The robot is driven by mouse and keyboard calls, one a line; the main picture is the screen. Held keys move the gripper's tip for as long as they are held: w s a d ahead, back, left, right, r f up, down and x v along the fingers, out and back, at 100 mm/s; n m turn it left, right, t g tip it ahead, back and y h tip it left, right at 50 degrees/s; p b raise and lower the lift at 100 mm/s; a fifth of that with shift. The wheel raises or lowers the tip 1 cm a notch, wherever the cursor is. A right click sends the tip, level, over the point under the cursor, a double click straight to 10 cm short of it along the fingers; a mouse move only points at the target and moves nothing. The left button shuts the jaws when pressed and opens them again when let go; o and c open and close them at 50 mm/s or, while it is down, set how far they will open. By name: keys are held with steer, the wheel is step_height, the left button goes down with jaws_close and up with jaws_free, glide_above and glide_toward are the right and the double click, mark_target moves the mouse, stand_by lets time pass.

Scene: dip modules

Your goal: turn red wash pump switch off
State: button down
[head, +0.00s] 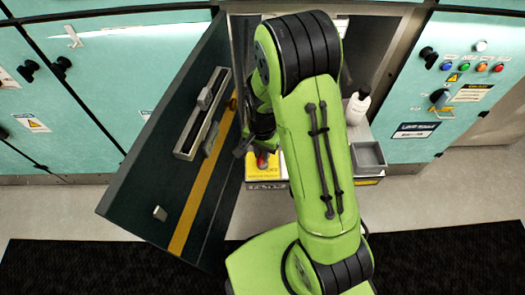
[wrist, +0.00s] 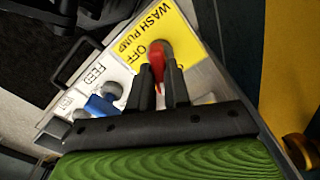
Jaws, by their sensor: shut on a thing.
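The red wash pump switch (wrist: 156,60) stands on a yellow panel (wrist: 140,35) marked "WASH PUMP" and "OFF" in the wrist view. Its handle lies beside the word "OFF"; I cannot tell its exact setting. My gripper (wrist: 158,82) has its two dark fingers on either side of the red handle and is shut on it. In the head view my gripper (head: 262,146) is down at the yellow panel, with the red switch (head: 262,160) just under it, partly hidden by my arm.
A blue feed handle (wrist: 100,106) sits close left of my gripper in the wrist view. An open dark door (head: 165,150) stands left of my arm. A white bottle (head: 357,107) and a grey bin (head: 368,156) are at the right. Dark matting covers the front floor.

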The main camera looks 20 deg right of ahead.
steer(key=m, duration=1.2)
stand_by(0.7)
steer(key=c, duration=1.1)
jaws_free()
step_height(320, 180, up, 16)
steer(key=p, duration=0.5)
steer(key=shift+f, duration=0.1)
